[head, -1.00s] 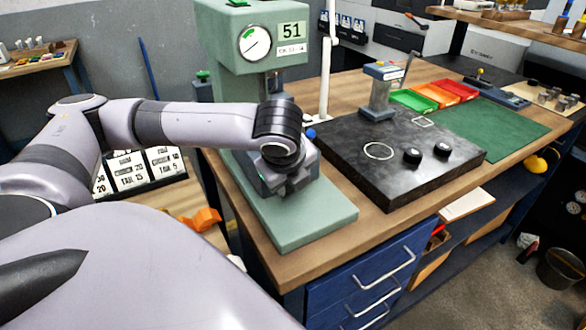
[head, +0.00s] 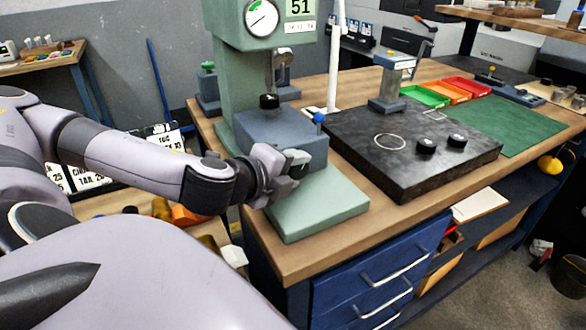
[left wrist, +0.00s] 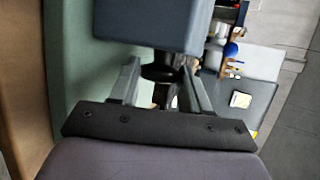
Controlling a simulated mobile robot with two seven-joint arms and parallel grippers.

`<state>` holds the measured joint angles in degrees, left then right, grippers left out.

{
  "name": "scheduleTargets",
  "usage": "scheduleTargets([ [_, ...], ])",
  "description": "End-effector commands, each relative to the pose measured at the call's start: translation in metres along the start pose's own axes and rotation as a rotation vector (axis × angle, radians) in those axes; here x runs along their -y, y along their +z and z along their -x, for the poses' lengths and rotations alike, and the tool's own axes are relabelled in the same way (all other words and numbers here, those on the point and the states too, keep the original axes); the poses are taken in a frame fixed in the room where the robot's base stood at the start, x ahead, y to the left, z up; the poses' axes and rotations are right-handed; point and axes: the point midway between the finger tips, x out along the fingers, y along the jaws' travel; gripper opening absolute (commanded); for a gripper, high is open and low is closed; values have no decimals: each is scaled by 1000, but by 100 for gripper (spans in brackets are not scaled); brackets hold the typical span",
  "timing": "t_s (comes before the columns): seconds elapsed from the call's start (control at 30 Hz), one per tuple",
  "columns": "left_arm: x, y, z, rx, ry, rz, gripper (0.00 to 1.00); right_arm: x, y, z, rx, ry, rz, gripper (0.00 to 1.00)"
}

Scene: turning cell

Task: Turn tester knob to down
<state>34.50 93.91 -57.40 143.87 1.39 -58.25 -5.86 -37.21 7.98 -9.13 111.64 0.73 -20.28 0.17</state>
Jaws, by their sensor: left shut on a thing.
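The tester (head: 225,70) is a green press with a round dial gauge and a "51" label. A blue-grey block (head: 285,128) stands on its green base, with a blue ball (head: 319,117) at its right side. My left gripper (head: 295,170) is at the block's near face. In the left wrist view, a dark round knob (left wrist: 160,73) sticks out of the block (left wrist: 175,25), and the left gripper's fingers (left wrist: 160,88) are shut on it from both sides. The gripper hides the knob in the head view, and its setting cannot be read. My right gripper is out of view.
A black plate (head: 410,145) with two black knobs lies right of the tester. Green, orange and red trays (head: 447,92) and a green mat (head: 515,126) are behind it. Blue drawers (head: 370,275) are under the bench edge. The front of the tester base is bare.

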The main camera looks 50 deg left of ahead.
Motion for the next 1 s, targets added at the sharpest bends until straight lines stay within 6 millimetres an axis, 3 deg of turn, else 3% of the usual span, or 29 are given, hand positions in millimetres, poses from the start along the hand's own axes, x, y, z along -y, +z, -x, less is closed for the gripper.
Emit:
scheduleTargets([
  [0.6,-8,-1,-2,0,-264,112,16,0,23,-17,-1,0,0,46],
  [1.0,-7,0,-2,3,-303,129,16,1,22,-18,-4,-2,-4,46],
])
